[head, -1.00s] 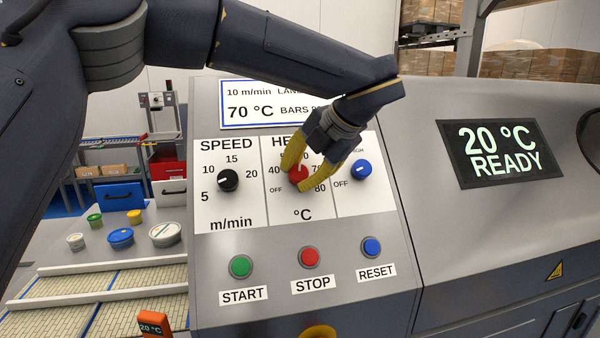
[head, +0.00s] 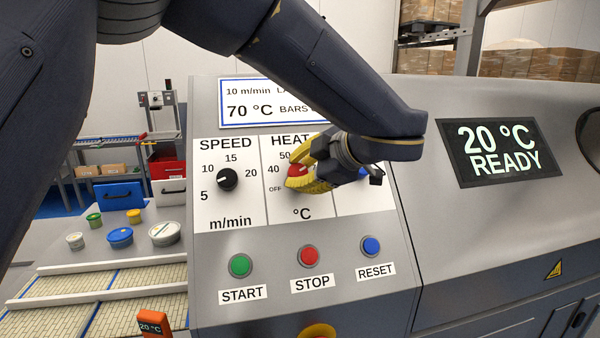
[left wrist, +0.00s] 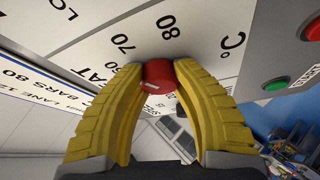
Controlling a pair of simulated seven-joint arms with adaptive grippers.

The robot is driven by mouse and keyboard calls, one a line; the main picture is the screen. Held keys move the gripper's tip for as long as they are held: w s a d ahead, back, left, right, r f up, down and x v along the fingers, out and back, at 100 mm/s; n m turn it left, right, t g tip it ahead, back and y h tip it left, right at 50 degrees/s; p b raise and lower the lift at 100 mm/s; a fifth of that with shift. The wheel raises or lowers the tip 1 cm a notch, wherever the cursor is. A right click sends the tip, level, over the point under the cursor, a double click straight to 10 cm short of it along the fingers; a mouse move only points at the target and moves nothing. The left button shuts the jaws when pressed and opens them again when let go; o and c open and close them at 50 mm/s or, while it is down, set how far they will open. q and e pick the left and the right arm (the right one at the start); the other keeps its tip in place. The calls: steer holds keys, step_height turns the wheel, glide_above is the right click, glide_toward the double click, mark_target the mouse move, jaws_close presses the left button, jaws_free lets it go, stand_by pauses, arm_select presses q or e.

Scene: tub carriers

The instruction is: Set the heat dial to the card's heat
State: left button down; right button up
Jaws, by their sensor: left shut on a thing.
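The red heat dial (head: 297,170) is on the white HEAT panel. My left gripper (head: 299,177) is shut on it, coming in from the right with its yellow fingers on either side. The left wrist view shows the red dial (left wrist: 159,77) between the two fingertips (left wrist: 160,78), close to the printed 70 and 80. I cannot tell for sure which number the dial's mark points at. The card (head: 250,110) above the panel reads 10 m/min and 70 °C; its right part is hidden by my arm. The 60, 70 and 80 marks are hidden in the head view.
The black speed dial (head: 228,180) is left of the heat dial. A blue dial (head: 363,173) on the right is mostly behind my gripper. Green (head: 240,265), red (head: 308,256) and blue (head: 371,246) buttons sit below. The display (head: 500,150) reads 20 °C READY.

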arm_select(q)
steer(key=shift+a+f+m, duration=0.15)
steer(key=shift+m, duration=0.45)
steer(key=shift+t, duration=0.3)
steer(key=c, duration=0.9)
jaws_free()
steer(key=shift+m, duration=0.3)
steer(key=shift+r, duration=0.2)
steer(key=v, duration=1.2)
steer(key=shift+f, duration=0.1)
